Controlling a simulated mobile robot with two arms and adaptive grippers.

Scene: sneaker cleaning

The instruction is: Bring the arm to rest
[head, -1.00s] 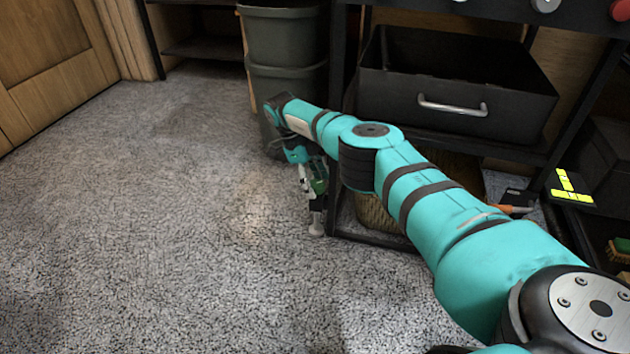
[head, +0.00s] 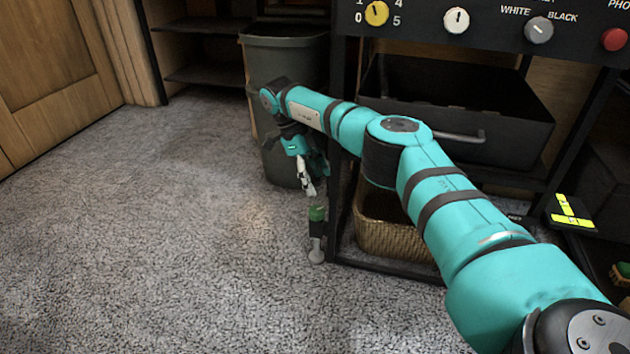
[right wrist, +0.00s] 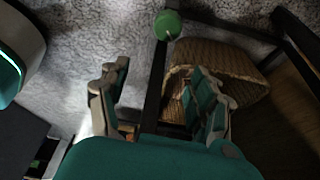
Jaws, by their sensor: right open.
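My right arm reaches from the lower right across the head view. Its gripper (head: 309,187) hangs above the carpet beside the dark bin, jaws apart and empty. The gripper also shows in the right wrist view (right wrist: 158,95), with its two fingers spread and nothing between them. A slim item with a green top and pale lower end (head: 317,236) stands on the carpet below the gripper, apart from it. Its round green top shows beyond the fingers in the right wrist view (right wrist: 168,25). My left gripper is not in view.
A dark bin (head: 288,60) stands behind the gripper. A black rack holds a drawer with a metal handle (head: 520,125) and a panel of knobs (head: 455,20). A wicker basket (head: 395,232) sits low in the rack, near the arm. Carpet at left is clear.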

